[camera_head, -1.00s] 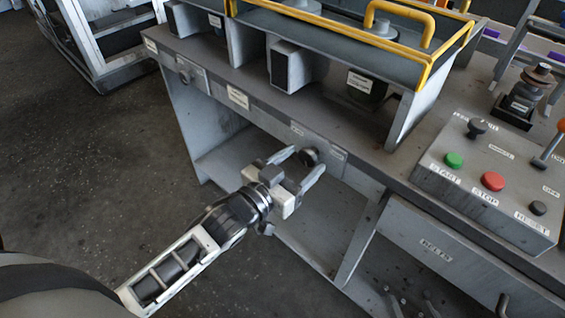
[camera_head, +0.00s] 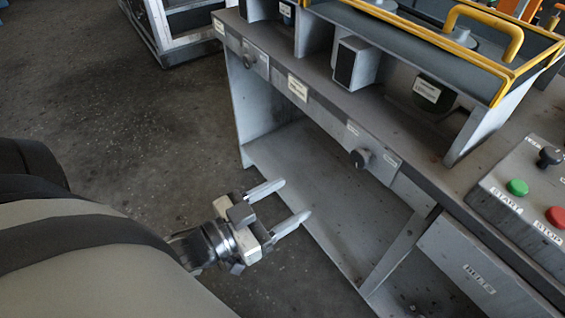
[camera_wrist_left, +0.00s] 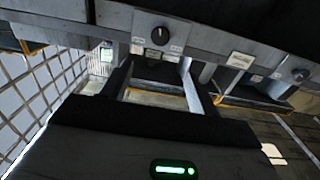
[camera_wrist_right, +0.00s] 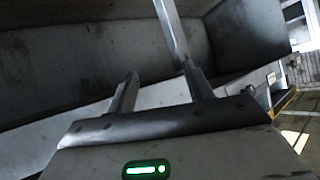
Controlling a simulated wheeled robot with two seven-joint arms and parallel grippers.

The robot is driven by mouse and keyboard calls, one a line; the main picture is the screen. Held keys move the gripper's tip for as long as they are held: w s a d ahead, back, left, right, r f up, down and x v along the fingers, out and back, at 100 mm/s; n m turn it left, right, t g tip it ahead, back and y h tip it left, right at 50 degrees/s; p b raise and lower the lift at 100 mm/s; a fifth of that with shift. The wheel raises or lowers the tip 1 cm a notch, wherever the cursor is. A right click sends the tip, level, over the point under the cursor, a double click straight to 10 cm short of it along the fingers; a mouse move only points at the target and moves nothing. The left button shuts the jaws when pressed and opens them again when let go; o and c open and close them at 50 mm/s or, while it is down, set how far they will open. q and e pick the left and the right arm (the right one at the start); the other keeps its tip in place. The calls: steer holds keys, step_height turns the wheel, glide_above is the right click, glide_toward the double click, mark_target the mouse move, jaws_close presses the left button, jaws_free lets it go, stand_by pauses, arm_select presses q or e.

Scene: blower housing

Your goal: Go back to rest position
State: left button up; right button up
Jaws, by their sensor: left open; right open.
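My left gripper (camera_head: 291,204) is open and empty in the head view. It is in front of the grey workbench (camera_head: 290,165), below and to the left of a black knob (camera_head: 360,158) on the bench's front edge, and apart from it. In the left wrist view, the open fingers (camera_wrist_left: 160,85) point toward the bench front, with a dark knob (camera_wrist_left: 160,35) above them. My right gripper does not show in the head view. In the right wrist view, its fingers (camera_wrist_right: 160,88) are apart with nothing between them, facing grey metal panels.
A control box with a green button (camera_head: 517,187) and a red button (camera_head: 557,216) sits on the bench at the right. A yellow-railed tray (camera_head: 430,35) stands on top. A grey frame (camera_head: 180,20) is at the back left. Dark floor (camera_head: 130,130) is clear at the left.

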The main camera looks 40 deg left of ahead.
arm_select(q)
steer(key=shift+f, duration=0.1)
stand_by(0.4)
steer(key=d+f+n+g+y, duration=0.1)
steer(key=d+f+g+y, duration=0.1)
steer(key=d+f+g, duration=0.4)
step_height(320, 180, down, 5)
steer(key=shift+s+r+n+y, duration=0.2)
steer(key=shift+s+n+y, duration=0.2)
steer(key=shift+s, duration=0.05)
arm_select(e)
steer(key=shift+s, duration=0.1)
stand_by(1.2)
steer(key=shift+c, duration=0.3)
stand_by(0.9)
